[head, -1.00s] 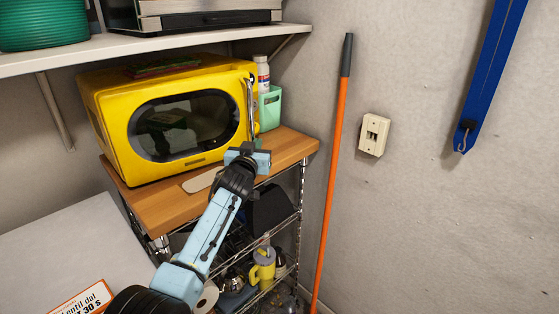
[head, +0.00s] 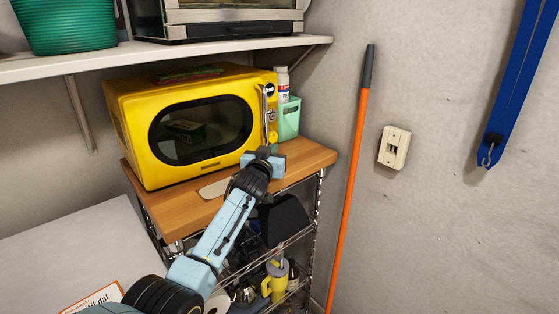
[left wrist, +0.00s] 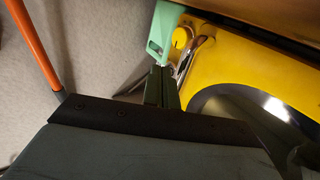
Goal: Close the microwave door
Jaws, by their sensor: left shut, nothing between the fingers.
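The yellow microwave (head: 133,130) stands on the wooden top of a rack in the head view. Its door, with a dark oval window (head: 200,130), sits flush or nearly flush with the body; I cannot tell whether a small gap is left. The upright metal handle (head: 263,108) is at the door's right edge. My left gripper (head: 266,154) is shut and empty, just in front of the handle's lower end. In the left wrist view its fingers (left wrist: 161,88) point at the handle (left wrist: 190,58); contact is unclear. My right gripper is not in view.
A mint container (head: 289,120) and a white bottle (head: 282,80) stand right of the microwave. A shelf (head: 100,62) with a toaster oven is above. An orange-handled pole (head: 350,180) leans on the wall.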

